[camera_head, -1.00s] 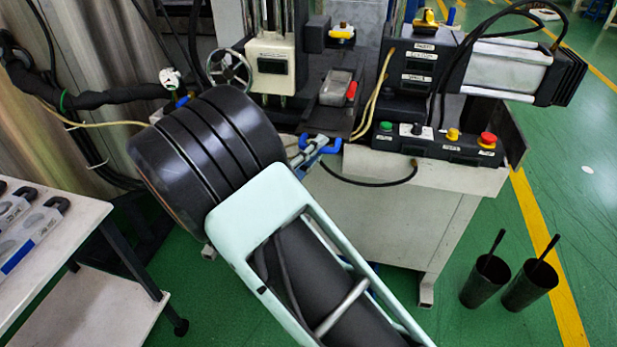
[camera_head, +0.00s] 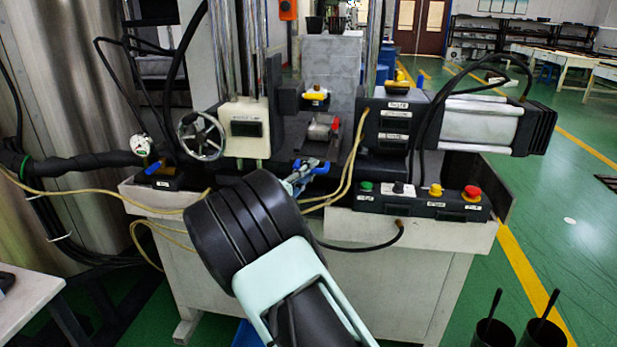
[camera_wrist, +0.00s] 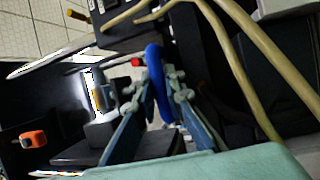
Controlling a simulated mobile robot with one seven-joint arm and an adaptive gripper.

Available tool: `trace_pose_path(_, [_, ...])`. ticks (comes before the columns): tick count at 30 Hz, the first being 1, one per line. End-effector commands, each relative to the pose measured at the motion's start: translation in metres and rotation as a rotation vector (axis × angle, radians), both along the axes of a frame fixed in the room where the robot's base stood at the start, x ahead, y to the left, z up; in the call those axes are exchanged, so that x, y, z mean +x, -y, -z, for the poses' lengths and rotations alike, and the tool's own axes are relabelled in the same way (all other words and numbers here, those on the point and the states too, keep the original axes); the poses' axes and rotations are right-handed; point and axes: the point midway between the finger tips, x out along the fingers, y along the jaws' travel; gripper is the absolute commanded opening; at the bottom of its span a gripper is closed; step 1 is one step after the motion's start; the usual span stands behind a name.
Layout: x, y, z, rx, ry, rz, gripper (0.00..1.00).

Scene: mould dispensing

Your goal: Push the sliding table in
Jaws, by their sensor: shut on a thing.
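My gripper (camera_head: 302,176) reaches in from the front and is shut on the blue handle. In the wrist view the curved blue handle (camera_wrist: 155,62) passes between the fingers of my gripper (camera_wrist: 160,88). My wrist hides part of the bed's front in the head view.
A control box (camera_head: 423,202) with coloured buttons is right of the handle. A handwheel (camera_head: 201,136) and pale hoses (camera_head: 347,170) are close by. A black cable hangs in front. Two dark bins (camera_head: 494,334) stand on the floor at the lower right.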

Motion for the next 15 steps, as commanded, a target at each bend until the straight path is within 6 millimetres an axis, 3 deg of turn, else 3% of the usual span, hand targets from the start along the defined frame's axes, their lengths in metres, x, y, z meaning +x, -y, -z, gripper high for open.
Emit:
trace_pose_path(11, [0.0043, -0.0008, -0.0052, 0.001, 0.008, -0.006, 0.00])
trace_pose_path(12, [0.0045, -0.0008, -0.0054, 0.001, 0.008, -0.006, 0.12])
trace_pose_path(15, [0.0041, -0.0005, -0.0047, 0.001, 0.007, -0.005, 0.23])
